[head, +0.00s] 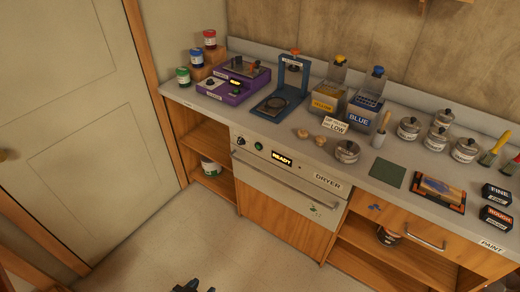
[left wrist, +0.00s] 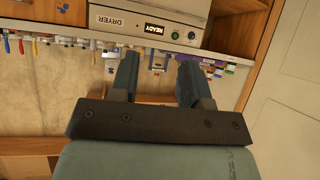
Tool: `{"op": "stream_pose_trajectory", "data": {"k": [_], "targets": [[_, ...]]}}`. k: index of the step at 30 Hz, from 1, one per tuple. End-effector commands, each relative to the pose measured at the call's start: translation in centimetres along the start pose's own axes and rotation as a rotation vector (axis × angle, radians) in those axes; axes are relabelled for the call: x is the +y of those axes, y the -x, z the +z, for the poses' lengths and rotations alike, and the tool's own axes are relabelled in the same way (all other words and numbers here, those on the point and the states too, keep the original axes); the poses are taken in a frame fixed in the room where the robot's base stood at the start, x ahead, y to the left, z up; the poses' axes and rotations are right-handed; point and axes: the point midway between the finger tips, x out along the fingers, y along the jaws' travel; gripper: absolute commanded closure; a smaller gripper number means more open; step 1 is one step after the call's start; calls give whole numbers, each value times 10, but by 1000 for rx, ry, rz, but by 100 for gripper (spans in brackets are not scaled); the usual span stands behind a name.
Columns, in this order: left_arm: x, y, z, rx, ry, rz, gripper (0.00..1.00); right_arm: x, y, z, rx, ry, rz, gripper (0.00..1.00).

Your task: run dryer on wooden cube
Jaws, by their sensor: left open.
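The dryer (head: 285,175) is built in under the counter, with a white front, a long handle bar and a lit READY display (head: 282,158). Its front looks shut. It appears upside down at the top of the left wrist view (left wrist: 150,22). Two small, light wooden pieces (head: 331,133) (head: 303,133) lie on the counter above it; I cannot tell whether either is the wooden cube. My left gripper (left wrist: 158,75) is open and empty, apart from the dryer. Dark fingertips, apparently its own, show at the bottom of the head view (head: 192,286). My right gripper is not in view.
The counter (head: 390,155) holds a purple device (head: 233,85), a blue press (head: 284,88), yellow and blue containers (head: 328,98) (head: 362,108), several lidded pots and a green mat (head: 387,174). Open shelves flank the dryer. The floor (head: 240,255) before it is clear. A door (head: 75,95) stands left.

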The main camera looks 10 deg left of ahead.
Motion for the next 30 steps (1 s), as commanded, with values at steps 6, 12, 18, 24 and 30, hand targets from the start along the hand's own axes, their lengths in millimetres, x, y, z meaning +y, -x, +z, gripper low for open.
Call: {"op": "stream_pose_trajectory", "data": {"k": [6, 12, 18, 24, 30], "targets": [[0, 0, 0, 0, 0, 0, 57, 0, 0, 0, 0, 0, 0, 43], [0, 0, 0, 0, 0, 0, 57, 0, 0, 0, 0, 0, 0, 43], [0, 0, 0, 0, 0, 0, 100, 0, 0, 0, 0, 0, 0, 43], [0, 0, 0, 0, 0, 0, 100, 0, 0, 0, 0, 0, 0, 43], [0, 0, 0, 0, 0, 0, 100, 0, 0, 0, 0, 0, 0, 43]]}}
